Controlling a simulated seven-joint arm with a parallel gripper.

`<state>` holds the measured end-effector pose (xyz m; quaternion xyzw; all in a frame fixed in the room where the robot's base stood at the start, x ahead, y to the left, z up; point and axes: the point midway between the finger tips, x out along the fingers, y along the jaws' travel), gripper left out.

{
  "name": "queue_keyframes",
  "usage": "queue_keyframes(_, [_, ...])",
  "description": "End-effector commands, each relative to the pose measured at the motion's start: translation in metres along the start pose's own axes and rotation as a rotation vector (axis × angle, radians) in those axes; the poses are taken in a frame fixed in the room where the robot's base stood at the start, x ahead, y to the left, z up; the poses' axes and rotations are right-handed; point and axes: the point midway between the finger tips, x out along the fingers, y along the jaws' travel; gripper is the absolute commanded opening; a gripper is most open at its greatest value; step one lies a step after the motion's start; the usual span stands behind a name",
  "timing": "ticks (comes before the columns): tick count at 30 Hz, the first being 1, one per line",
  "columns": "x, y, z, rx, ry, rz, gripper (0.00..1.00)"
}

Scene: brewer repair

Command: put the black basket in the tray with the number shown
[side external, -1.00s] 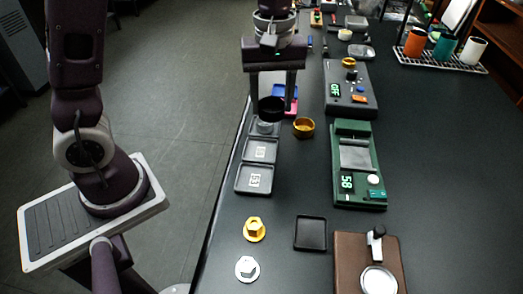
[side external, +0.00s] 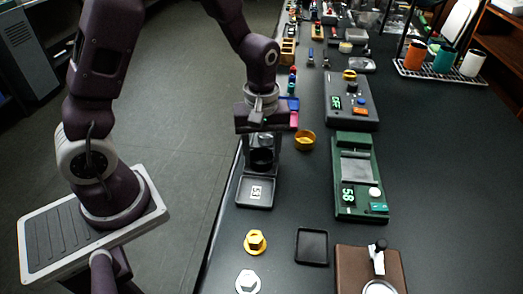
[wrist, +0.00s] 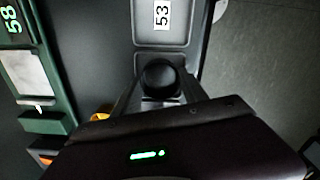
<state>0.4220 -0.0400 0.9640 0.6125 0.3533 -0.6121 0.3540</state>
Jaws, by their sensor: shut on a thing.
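My gripper (side external: 262,160) is shut on the black basket (side external: 262,156), a small dark round cup. It holds the basket upright over the middle of the row of dark square trays, hiding most of that tray. I cannot tell whether the basket touches the tray. The nearest tray (side external: 245,200) is empty and has a white label that seems to read 53. In the wrist view the basket (wrist: 160,75) sits between the fingers, just below the labelled tray (wrist: 143,39). The green scale (side external: 349,213) to the right has a lit display (side external: 348,196) reading 58.
A gold ring (side external: 304,140) stands right of my gripper. A grey device (side external: 345,110) stands behind the scale. The table's left edge is close.

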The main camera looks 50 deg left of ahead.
Motion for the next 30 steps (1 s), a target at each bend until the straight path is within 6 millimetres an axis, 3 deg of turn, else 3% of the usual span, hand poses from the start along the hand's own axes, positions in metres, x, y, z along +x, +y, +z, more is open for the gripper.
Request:
queue_keyframes(4, [0.006, -0.001, 0.000, 0.000, -0.001, -0.003, 0.05])
queue_keyframes(5, [0.006, -0.001, 0.000, 0.000, -0.001, -0.003, 0.54])
queue_keyframes(8, [0.007, -0.001, 0.000, 0.000, -0.001, -0.005, 0.72])
queue_keyframes(20, [0.001, -0.003, -0.001, 0.001, 0.001, -0.008, 0.72])
queue_keyframes(30, [-0.089, 0.000, -0.001, 0.001, 0.004, 0.002, 0.72])
